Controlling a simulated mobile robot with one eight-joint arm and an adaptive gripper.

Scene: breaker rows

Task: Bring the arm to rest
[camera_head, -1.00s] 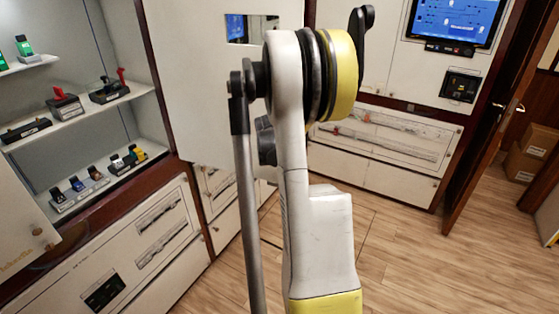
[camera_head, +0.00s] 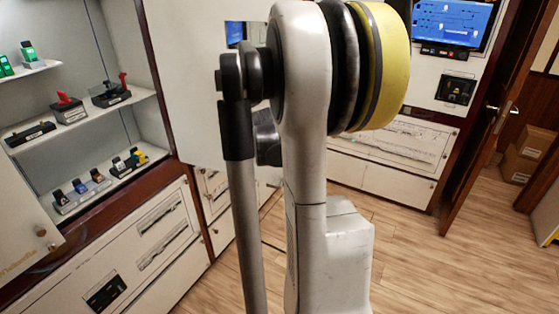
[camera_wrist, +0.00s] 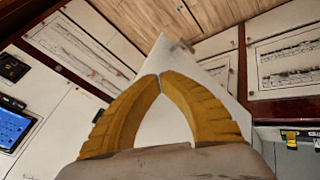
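My arm stands in the middle of the head view, its white link and yellow joint band close to the camera. My gripper (camera_wrist: 159,80) shows in the wrist view. Its two yellow ribbed fingers lean together and meet at the tips, with nothing held between them. The gripper does not show in the head view, as the visible arm parts end at the joint or hide it.
An open cabinet shelf (camera_head: 85,122) with breakers stands at left. A cabinet door (camera_head: 185,80) is behind my arm. A screen (camera_head: 455,22) is on the back wall. A wooden door (camera_head: 492,120) stands open at right. Wood floor (camera_head: 415,255) is clear at right.

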